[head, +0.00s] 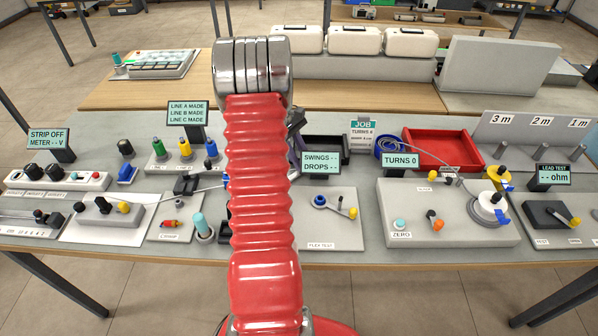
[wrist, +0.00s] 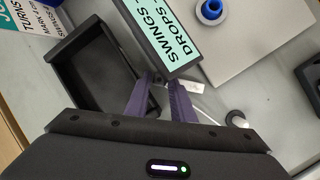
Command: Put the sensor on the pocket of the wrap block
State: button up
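My gripper (wrist: 160,78) has two purple fingers with a gap between them. Nothing clearly shows held in it. It is over the table between a black open tray and the SWINGS/DROPS display. In the head view my red arm hides most of the gripper. I cannot pick out the sensor or the wrap block's pocket with certainty. A small dark block (head: 186,185) with a pale cable lies left of my arm. A small red and yellow part (head: 172,224) lies on a labelled plate in front of it.
The black tray (wrist: 62,72) borders the fingers; the SWINGS/DROPS display (wrist: 160,38) stands close to them. The flex test board (head: 340,232) and a grey turns unit (head: 395,238) are right of my arm. A red tray (head: 442,165) lies behind. Several displays stand upright.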

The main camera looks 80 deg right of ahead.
jog(key=shift+c, duration=0.5)
grip_shut()
jog(key=shift+r, duration=0.5)
jog(key=w, duration=0.2)
jog(key=w+r, duration=0.1)
jog(key=w, duration=0.1)
jog(key=shift+a, duration=0.35)
notch_tip(320, 180, up, 13)
